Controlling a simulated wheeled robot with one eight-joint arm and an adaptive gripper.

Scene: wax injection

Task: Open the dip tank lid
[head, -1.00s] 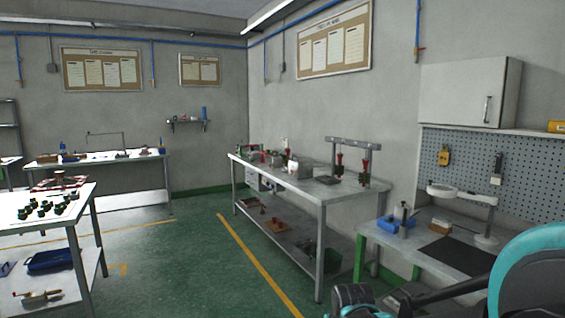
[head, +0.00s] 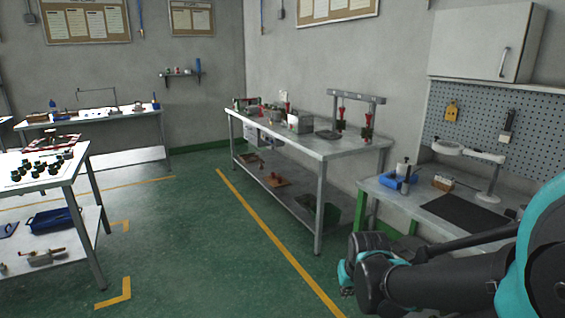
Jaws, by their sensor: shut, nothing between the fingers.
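I cannot make out a dip tank lid for certain. A small grey box-shaped unit (head: 300,123) stands on the long workbench (head: 322,149) against the right wall; its top is too small to tell whether it is a lid. My arm reaches in from the lower right of the head view and ends in black and teal joints beside the bench's near end. The fingers of my gripper cannot be made out.
A press-like frame with red handles (head: 357,97) stands at the bench's near end. A table with small dark pieces (head: 62,184) is at left. Green floor (head: 190,235) between is clear.

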